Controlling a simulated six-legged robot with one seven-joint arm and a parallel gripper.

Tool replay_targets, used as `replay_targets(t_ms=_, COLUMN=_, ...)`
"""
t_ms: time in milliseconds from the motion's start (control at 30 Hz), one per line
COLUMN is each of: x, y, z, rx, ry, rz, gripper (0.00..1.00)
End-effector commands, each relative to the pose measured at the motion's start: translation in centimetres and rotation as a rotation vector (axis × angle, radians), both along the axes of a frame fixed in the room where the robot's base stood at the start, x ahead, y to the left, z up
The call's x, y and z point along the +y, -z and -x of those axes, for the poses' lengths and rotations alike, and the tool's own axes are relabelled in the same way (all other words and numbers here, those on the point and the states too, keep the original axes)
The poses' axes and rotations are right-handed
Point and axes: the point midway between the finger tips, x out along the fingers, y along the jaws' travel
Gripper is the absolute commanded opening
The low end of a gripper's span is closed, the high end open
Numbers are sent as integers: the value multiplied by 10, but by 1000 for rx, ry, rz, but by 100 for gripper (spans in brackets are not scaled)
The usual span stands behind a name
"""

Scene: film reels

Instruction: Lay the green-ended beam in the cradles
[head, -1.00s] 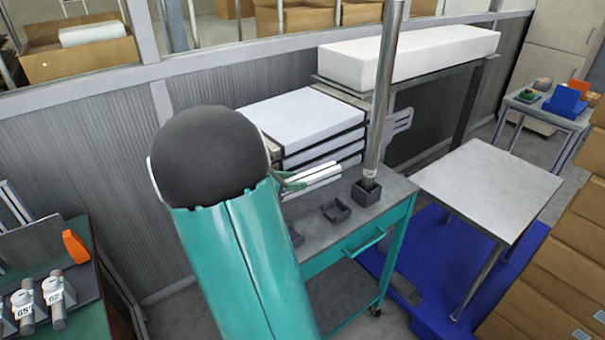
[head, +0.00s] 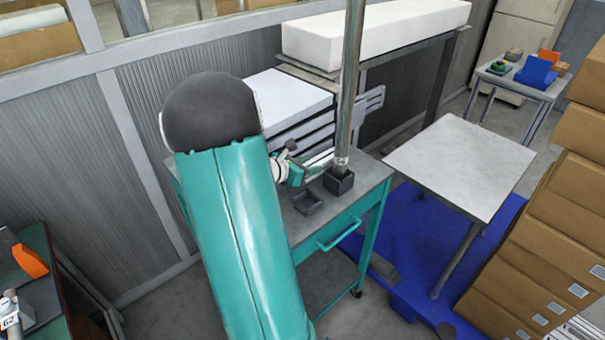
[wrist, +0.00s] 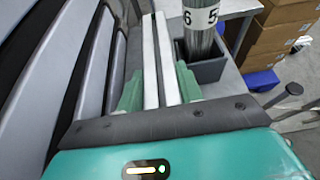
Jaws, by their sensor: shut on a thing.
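My gripper (head: 298,172) is low over the cart top, partly hidden behind my own arm. No separate green end shows on this bar. A tall steel post (head: 350,80) stands upright in a dark square holder (head: 340,184), just right of the bar; its top is out of view. The post carries a white numbered band (wrist: 201,17). A dark open tray (head: 308,203), possibly a cradle, sits left of the holder.
The teal cart (head: 345,233) carries the holder and tray. White slabs (head: 290,95) are racked behind. A grey table (head: 465,165) stands right over a blue base, with stacked cartons (head: 540,240) beyond. The grey table's top is clear.

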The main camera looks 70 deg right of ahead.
Motion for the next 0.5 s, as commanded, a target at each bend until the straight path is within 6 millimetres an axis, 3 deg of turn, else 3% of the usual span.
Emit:
replay_targets(t_ms=300, x=-2, y=39, z=-2, rx=1, ry=-2, rz=-1, gripper=4)
replay_targets(t_ms=500, x=-4, y=42, z=-3, rx=-1, ry=-2, rz=2, gripper=4)
